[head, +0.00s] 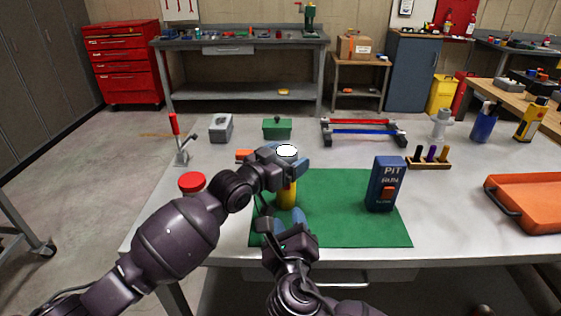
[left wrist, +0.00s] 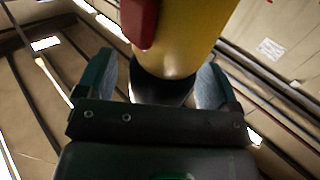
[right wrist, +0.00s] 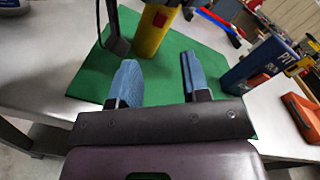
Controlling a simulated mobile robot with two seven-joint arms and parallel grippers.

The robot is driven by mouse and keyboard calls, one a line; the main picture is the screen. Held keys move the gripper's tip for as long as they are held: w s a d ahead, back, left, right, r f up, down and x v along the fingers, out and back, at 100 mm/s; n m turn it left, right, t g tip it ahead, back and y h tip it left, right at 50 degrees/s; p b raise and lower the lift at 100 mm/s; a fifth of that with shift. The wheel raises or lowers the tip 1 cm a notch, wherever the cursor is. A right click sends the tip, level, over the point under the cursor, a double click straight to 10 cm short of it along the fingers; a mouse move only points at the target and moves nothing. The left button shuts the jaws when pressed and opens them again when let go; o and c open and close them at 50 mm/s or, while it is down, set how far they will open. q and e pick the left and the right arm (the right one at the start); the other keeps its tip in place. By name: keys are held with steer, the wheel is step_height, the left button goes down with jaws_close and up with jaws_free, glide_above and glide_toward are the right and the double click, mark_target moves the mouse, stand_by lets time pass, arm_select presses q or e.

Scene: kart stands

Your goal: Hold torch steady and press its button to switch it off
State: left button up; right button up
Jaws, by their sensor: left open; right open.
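The torch stands upright on the green mat (head: 345,215), with a yellow body (head: 287,197) and a bright white lens on top. Its red button shows in the right wrist view (right wrist: 160,17) and the left wrist view (left wrist: 140,22). My left gripper (head: 286,163) is open around the torch's upper part. In the left wrist view its fingers (left wrist: 156,85) lie either side of the dark part, with gaps visible. My right gripper (head: 282,221) is open and empty, low in front of the torch, pointing toward it. In the right wrist view the torch (right wrist: 155,35) stands beyond its fingertips.
A blue box marked PIT (head: 384,185) stands at the mat's right. A red mushroom-shaped button (head: 191,183) is left of the mat. An orange tray (head: 535,190) lies far right. A green box (head: 277,128) and a red-and-blue rack (head: 362,131) stand behind. The mat's middle is clear.

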arm_select(q)
steer(key=shift+c, duration=0.3)
steer(key=c, duration=1.1)
arm_select(e)
steer(key=shift+c, duration=0.3)
jaws_close()
stand_by(0.4)
